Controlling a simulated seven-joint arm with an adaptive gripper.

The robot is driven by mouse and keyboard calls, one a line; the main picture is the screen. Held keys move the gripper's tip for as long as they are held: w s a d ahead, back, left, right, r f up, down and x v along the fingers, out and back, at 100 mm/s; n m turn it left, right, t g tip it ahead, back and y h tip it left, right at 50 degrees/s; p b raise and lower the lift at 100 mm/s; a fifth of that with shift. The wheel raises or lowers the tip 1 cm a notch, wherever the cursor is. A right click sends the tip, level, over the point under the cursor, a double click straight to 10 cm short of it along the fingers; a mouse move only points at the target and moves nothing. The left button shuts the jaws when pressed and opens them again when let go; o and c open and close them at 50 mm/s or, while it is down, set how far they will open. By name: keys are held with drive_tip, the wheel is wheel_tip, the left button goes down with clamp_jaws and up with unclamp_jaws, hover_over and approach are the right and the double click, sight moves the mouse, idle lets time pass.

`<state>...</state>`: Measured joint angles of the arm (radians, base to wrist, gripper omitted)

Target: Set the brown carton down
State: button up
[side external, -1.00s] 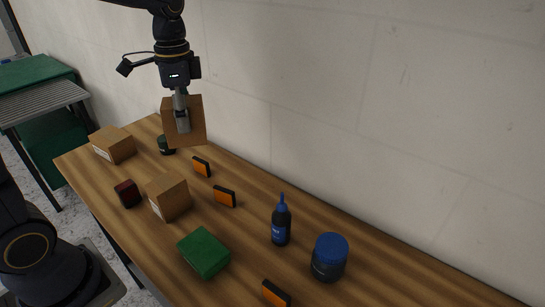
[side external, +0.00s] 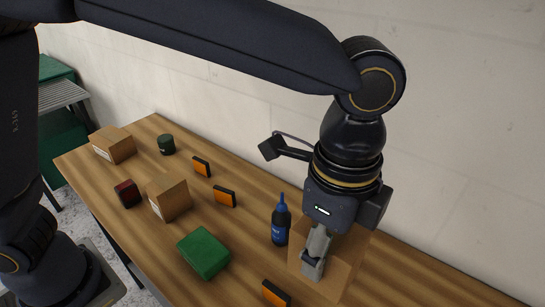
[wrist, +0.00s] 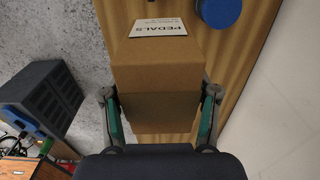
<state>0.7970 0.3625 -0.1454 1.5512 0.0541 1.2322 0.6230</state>
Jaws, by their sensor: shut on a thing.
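The brown carton (side external: 346,268) is held in my gripper (side external: 314,262) at the lower right of the side view, over the right part of the table. In the wrist view the carton (wrist: 158,75) sits between both fingers (wrist: 160,115), which press its sides, and its white label reads PEDALS. The carton's underside is hidden, so I cannot tell whether it touches the table.
The wooden table (side external: 240,255) also bears two other brown cartons (side external: 113,146) (side external: 170,197), a green box (side external: 204,252), a dark red box (side external: 127,193), a dark green jar (side external: 166,145), several orange-black blocks (side external: 224,196) and a blue-capped bottle (side external: 281,226). A blue lid (wrist: 220,10) shows beyond the carton.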

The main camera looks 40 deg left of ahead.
wheel_tip(320, 180, down, 3)
drive_tip(key=shift+w+d+f, duration=0.1)
drive_tip(key=shift+f, duration=0.1)
drive_tip(key=shift+w+d+f, duration=1.5)
drive_tip(key=shift+w+f, duration=0.2)
drive_tip(key=shift+f, duration=0.45)
drive_tip(key=shift+w+d+f, duration=1.55)
drive_tip(key=shift+w+f, duration=0.2)
drive_tip(key=shift+f, duration=0.45)
drive_tip(key=shift+w+d+f, duration=1.5)
drive_tip(key=shift+w+f, duration=0.2)
drive_tip(key=shift+f, duration=0.45)
drive_tip(key=shift+f, duration=0.1)
drive_tip(key=o, duration=1.5)
drive_tip(key=shift+f, duration=0.1)
